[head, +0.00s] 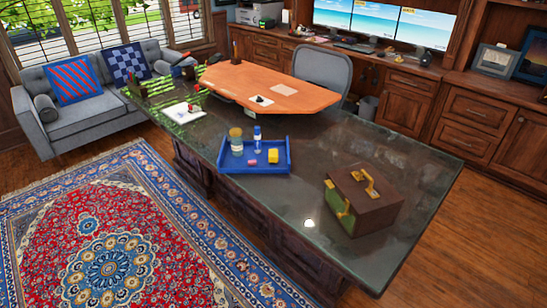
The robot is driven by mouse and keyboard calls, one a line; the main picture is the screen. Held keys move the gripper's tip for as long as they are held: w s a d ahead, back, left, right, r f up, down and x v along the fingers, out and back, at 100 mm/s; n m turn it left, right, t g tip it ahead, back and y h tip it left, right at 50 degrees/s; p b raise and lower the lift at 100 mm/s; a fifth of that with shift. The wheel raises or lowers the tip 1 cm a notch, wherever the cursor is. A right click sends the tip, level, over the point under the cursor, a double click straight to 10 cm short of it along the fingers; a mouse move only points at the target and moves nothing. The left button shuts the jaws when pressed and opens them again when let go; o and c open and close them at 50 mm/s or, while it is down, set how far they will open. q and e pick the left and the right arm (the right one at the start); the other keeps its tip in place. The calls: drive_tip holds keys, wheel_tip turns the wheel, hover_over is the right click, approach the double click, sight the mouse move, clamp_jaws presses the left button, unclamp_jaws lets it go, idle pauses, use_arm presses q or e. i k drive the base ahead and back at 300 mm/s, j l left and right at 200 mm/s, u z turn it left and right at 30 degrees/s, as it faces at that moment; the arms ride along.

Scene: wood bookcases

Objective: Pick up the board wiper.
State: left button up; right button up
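A blue tray (282,172) lies on the dark glossy desk. In it, a small yellow block (272,156) sits at the right and a small pink piece (252,162) at the front middle. A jar with a tan lid (236,145) and a white and blue bottle (257,136) stand upright at its back left. No object is clearly recognisable as the board wiper at this size; I cannot tell if it is the yellow block or the pink piece. Neither of my grippers is in view.
A brown box with gold handles (378,206) stands on the desk (318,158) right of the tray. An orange-brown board-like top (250,80), papers (183,112) and a grey chair (323,67) are farther back. Patterned rug (110,235) covers the floor left.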

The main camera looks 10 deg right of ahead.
sight(272, 155)
drive_tip(key=z, duration=0.4)
drive_tip(key=i+j+z, duration=0.15)
drive_tip(key=z, duration=0.3)
drive_tip(key=i+j+z, duration=0.15)
drive_tip(key=j+z, duration=0.55)
drive_tip(key=z, duration=0.15)
drive_tip(key=i+j+z, duration=0.1)
drive_tip(key=j+z, duration=0.35)
drive_tip(key=l, duration=0.1)
